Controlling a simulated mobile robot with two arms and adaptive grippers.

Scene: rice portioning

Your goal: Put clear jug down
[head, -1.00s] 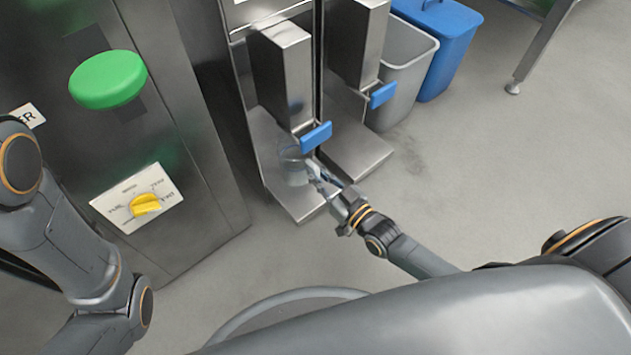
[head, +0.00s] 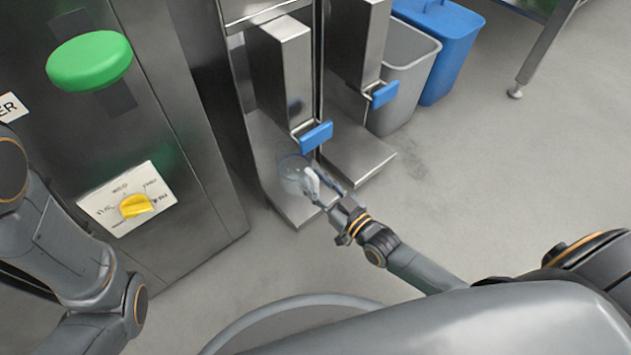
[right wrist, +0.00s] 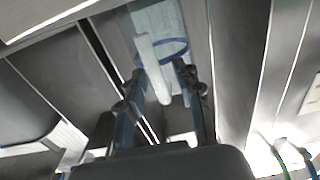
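The clear jug (head: 290,173) stands on the steel base plate of the left dispenser, below its blue lever. Its see-through body is faint, and its pale handle (head: 312,184) points to my right gripper (head: 323,180). In the right wrist view the jug's blue rim (right wrist: 176,45) and white handle (right wrist: 150,70) show beyond the fingers. My right gripper (right wrist: 160,85) has its fingers apart, one on each side of the handle, with gaps visible. My left gripper is out of view; only the left arm shows.
The left dispenser (head: 283,70) and right dispenser (head: 355,45) have blue levers (head: 316,136). A steel machine with a green button (head: 90,61) and yellow knob (head: 137,206) stands left. Grey (head: 405,75) and blue (head: 448,50) bins stand behind right. Open floor lies right.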

